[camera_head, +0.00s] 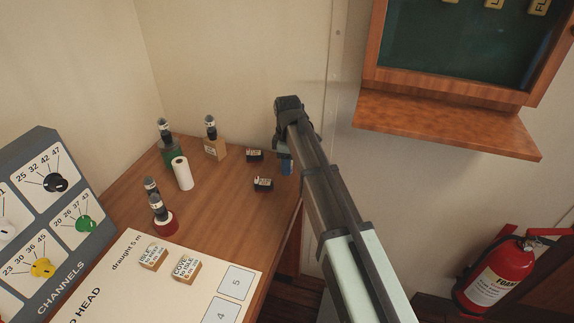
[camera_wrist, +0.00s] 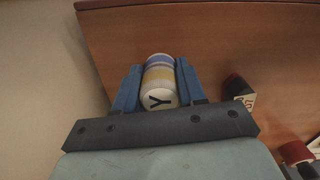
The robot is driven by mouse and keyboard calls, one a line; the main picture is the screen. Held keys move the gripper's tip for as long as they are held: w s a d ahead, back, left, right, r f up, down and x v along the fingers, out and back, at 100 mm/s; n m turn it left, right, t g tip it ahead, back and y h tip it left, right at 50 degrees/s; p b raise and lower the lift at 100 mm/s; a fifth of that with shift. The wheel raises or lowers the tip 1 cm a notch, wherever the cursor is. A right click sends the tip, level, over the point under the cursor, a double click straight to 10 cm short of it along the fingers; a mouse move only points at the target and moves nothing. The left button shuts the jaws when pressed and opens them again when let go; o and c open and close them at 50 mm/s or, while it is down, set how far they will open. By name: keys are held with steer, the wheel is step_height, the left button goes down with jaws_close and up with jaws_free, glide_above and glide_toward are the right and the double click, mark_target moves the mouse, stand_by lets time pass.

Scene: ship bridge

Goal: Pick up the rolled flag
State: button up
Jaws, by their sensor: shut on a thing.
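The rolled flag (camera_wrist: 161,72) is a short roll with blue, yellow and white bands and a letter Y on its white end. In the wrist view it sits between the two blue fingers of my gripper (camera_wrist: 157,86), which are shut on it from both sides. In the head view my gripper (camera_head: 287,167) is at the right edge of the wooden table (camera_head: 222,190), pointing down. My arm hides most of the flag there. I cannot tell whether the flag touches the table.
Two small black labelled blocks (camera_head: 263,184) lie just left of my gripper. A white roll (camera_head: 182,173) and several dark-topped pieces stand farther left. A chart board (camera_head: 150,285) with labelled wooden blocks lies in front. A wooden cabinet ledge (camera_head: 450,125) juts out at upper right.

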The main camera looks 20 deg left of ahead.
steer(key=shift+c, duration=0.9)
